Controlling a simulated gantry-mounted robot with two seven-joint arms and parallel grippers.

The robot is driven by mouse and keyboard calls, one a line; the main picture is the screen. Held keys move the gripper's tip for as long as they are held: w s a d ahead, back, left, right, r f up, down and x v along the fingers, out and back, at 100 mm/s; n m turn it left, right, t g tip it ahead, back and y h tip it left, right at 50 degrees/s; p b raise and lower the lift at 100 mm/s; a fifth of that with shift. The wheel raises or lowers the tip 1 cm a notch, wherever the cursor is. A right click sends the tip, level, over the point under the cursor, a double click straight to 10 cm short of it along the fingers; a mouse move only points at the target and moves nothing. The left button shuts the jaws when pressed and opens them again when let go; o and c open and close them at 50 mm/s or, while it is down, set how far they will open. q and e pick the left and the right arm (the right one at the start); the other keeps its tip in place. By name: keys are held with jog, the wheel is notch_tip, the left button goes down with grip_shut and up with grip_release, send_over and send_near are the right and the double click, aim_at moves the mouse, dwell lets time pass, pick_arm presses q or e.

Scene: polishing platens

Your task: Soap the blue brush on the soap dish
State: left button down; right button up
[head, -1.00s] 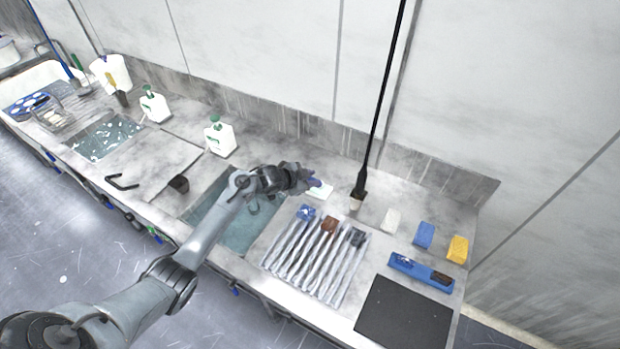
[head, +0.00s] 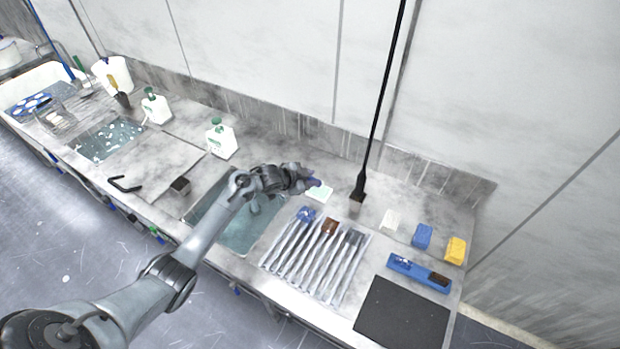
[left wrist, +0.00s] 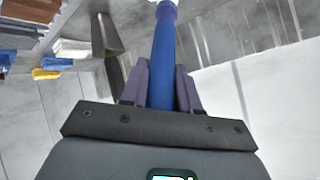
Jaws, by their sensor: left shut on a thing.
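My left gripper (head: 312,183) is shut on the blue brush, whose blue handle (left wrist: 163,62) stands between the dark jaws in the left wrist view. A purple collar (left wrist: 166,11) shows at the handle's far end, at the top edge; the bristles cannot be made out. In the head view the hand hides most of the brush. A pale white-green soap dish (head: 321,194) lies on the counter just beside and below the gripper. I cannot tell whether the brush touches it. My right gripper is not in view.
A basin of greenish water (head: 262,222) lies under my left arm. Several brushes lie in a rack (head: 318,262). A tall black-handled tool (head: 360,180) stands right of the dish. White, blue (head: 422,236) and yellow (head: 456,250) blocks lie further right, near a black mat (head: 402,315).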

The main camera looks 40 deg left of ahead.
pick_arm(q)
jog(key=shift+w+r+p, duration=0.1)
jog(key=shift+r+p, duration=2.15)
jog(key=shift+r, duration=0.4)
jog(key=shift+f, duration=0.1)
